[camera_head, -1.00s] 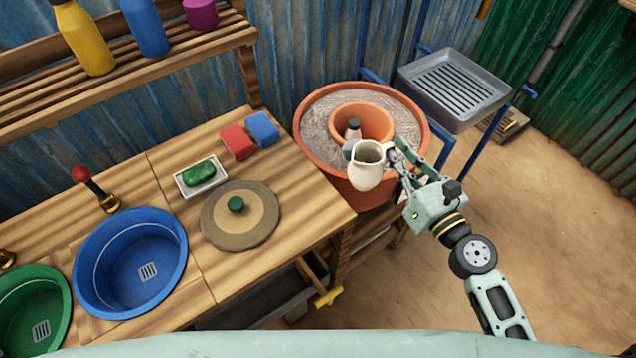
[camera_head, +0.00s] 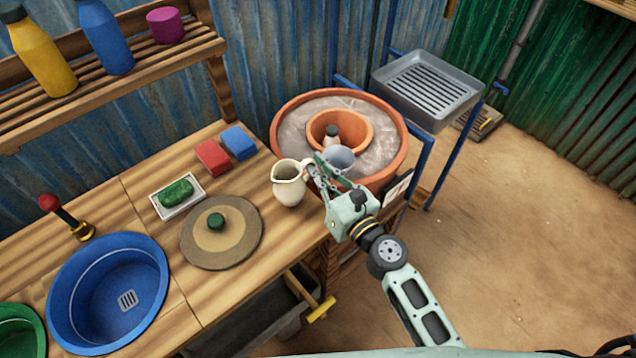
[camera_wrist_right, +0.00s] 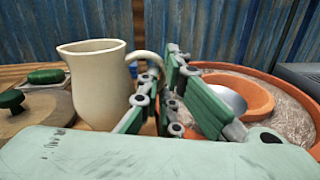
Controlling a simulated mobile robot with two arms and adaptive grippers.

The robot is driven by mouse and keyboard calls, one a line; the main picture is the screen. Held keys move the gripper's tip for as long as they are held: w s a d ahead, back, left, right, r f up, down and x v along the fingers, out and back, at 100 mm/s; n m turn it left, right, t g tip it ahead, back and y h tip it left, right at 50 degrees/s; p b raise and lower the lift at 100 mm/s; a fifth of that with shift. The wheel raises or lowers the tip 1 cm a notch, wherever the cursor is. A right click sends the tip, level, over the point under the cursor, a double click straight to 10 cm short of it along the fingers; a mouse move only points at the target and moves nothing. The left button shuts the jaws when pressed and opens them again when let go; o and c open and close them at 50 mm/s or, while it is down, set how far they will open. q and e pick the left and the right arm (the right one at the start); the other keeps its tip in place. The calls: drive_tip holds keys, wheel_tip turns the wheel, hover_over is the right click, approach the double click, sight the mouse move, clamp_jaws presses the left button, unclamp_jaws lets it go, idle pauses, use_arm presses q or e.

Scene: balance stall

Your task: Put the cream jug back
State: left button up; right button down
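The cream jug (camera_head: 289,185) is upright at the right end of the wooden counter (camera_head: 262,190). I cannot tell whether its base touches the wood. My right gripper (camera_head: 314,171) is at the jug's right side, with its fingers closed about the handle. In the right wrist view the jug (camera_wrist_right: 98,85) is left of the green fingers (camera_wrist_right: 163,85), and its handle runs in between them, partly hidden. My left gripper is not in view.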

wheel_tip(320, 180, down, 4)
drive_tip(key=shift+r+b, duration=0.2)
drive_tip(key=shift+b, duration=1)
drive_tip(key=shift+r, duration=0.15)
drive_tip(key=c, duration=2.4)
unclamp_jaws()
drive_tip(key=shift+f, duration=0.2)
drive_tip(key=o, duration=0.4)
